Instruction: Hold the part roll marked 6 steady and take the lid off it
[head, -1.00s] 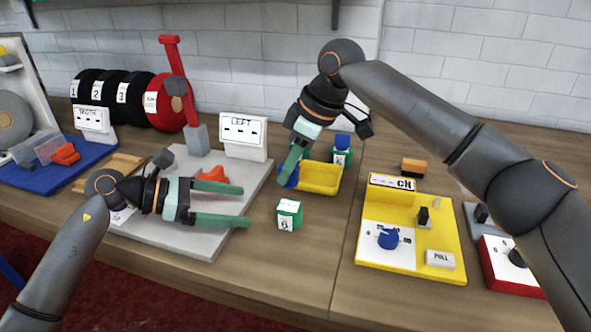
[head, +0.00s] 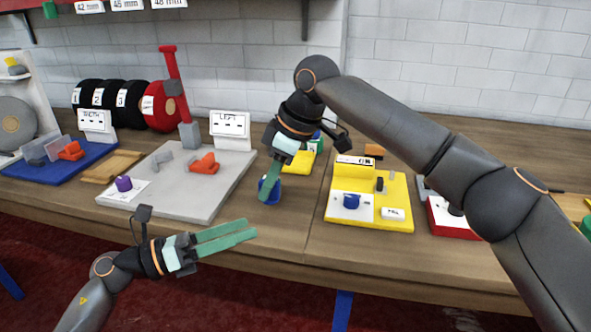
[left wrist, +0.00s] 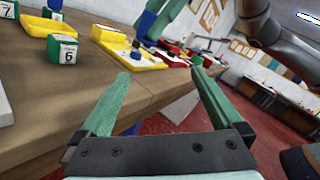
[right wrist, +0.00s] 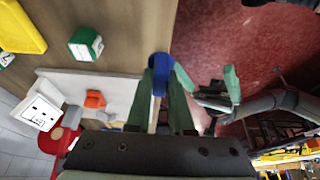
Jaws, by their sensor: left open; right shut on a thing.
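The roll marked 6 (left wrist: 62,50) is a small green block with a white label; it stands upright on the table in the left wrist view. Its top shows plain green, with no blue piece on it. It also shows in the right wrist view (right wrist: 86,43); in the head view my right gripper hides it. My right gripper (head: 266,186) is shut on a blue piece (right wrist: 158,72), which looks like a lid, held above the table and apart from the roll. My left gripper (head: 252,229) is open and empty in front of the table edge, away from the roll.
A yellow fixture (head: 373,208) stands right of the right gripper, a red one (head: 455,230) beyond it. A grey board (head: 190,205) with an orange clamp (head: 204,163) lies left. More rolls, one marked 7 (left wrist: 8,12), stand behind.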

